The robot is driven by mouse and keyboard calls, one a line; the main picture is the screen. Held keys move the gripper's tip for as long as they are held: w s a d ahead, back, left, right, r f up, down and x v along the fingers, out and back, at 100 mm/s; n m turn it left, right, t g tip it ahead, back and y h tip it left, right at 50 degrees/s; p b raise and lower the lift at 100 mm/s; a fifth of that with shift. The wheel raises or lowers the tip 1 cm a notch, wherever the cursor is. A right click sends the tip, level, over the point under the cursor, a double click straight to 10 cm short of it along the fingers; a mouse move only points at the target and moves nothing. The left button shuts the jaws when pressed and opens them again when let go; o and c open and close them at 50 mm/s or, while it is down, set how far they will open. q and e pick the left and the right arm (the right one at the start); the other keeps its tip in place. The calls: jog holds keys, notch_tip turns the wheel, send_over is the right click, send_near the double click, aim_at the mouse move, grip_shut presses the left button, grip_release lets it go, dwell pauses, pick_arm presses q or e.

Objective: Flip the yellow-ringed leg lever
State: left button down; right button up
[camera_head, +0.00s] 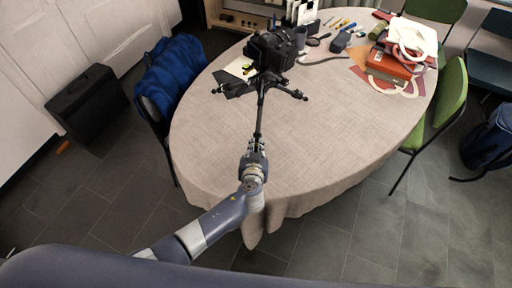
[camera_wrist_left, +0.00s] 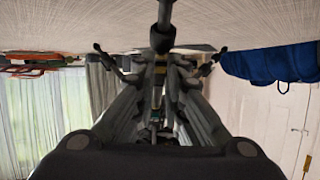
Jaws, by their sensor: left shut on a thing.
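One leg points toward me. My left gripper (camera_head: 256,147) is at the near end of that leg, shut on it. In the left wrist view, the dark leg (camera_wrist_left: 163,30) comes down from the top to between the fingers of my left gripper (camera_wrist_left: 160,75). Small yellow marks (camera_head: 247,69) show at the tripod's left side; I cannot tell whether they are the lever's ring. The lever itself is too small to make out. My right gripper is not in view.
The oval table (camera_head: 340,130) is clear at its front and right. Orange and white items (camera_head: 392,66) lie at the back right, with pens and a cable behind the tripod. A chair with a blue jacket (camera_head: 172,75) stands at left, green chairs (camera_head: 450,95) at right.

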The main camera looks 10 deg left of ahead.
aim_at(256, 142)
pick_arm(q)
jog(key=shift+r+p, duration=0.15)
jog(key=shift+p, duration=0.15)
notch_tip(256, 142, up, 2)
jog(key=g+p, duration=0.1)
jog(key=p, duration=0.2)
jog(key=g+p, duration=0.2)
jog(key=p, duration=0.1)
jog(key=g+p, duration=0.1)
jog(key=p, duration=0.2)
jog(key=shift+w+r+g+p, duration=0.15)
jog(key=shift+r+g+p, duration=0.15)
jog(key=shift+g, duration=0.1)
jog(key=shift+g+p, duration=0.55)
jog(key=shift+g, duration=0.05)
jog(key=shift+w+r+g, duration=0.1)
jog(key=shift+w+g, duration=0.05)
jog(key=shift+g, duration=0.35)
jog(key=c, duration=1.7)
grip_release()
jog(key=shift+o, duration=0.2)
